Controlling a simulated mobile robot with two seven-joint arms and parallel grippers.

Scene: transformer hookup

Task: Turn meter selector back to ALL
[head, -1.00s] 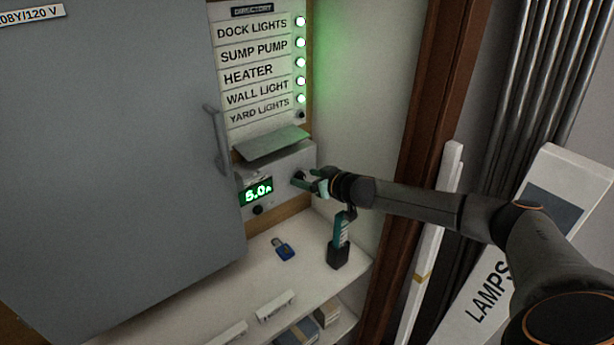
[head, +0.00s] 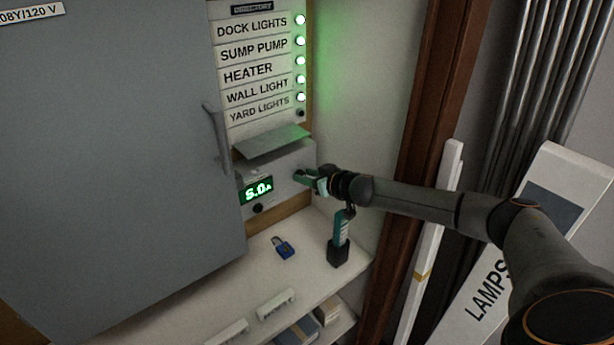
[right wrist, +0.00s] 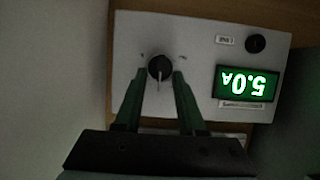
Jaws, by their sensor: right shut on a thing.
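The meter box (head: 284,190) is a light grey panel with a green display (head: 256,190) reading 5.0 A. In the right wrist view the meter appears upside down, and its display (right wrist: 246,84) shows there too. The selector knob (right wrist: 160,68) is round and black with a pale pointer line, between small labels too blurred to read. My right gripper (head: 301,175) is at the meter's right side, its green fingers (right wrist: 160,78) shut on the knob from both sides. In the head view the fingers mostly hide the knob. My left gripper is not in view.
A second black knob (head: 258,208) sits below the display. A large grey door (head: 110,150) is at left. A LAMPS box (head: 500,270) leans at right.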

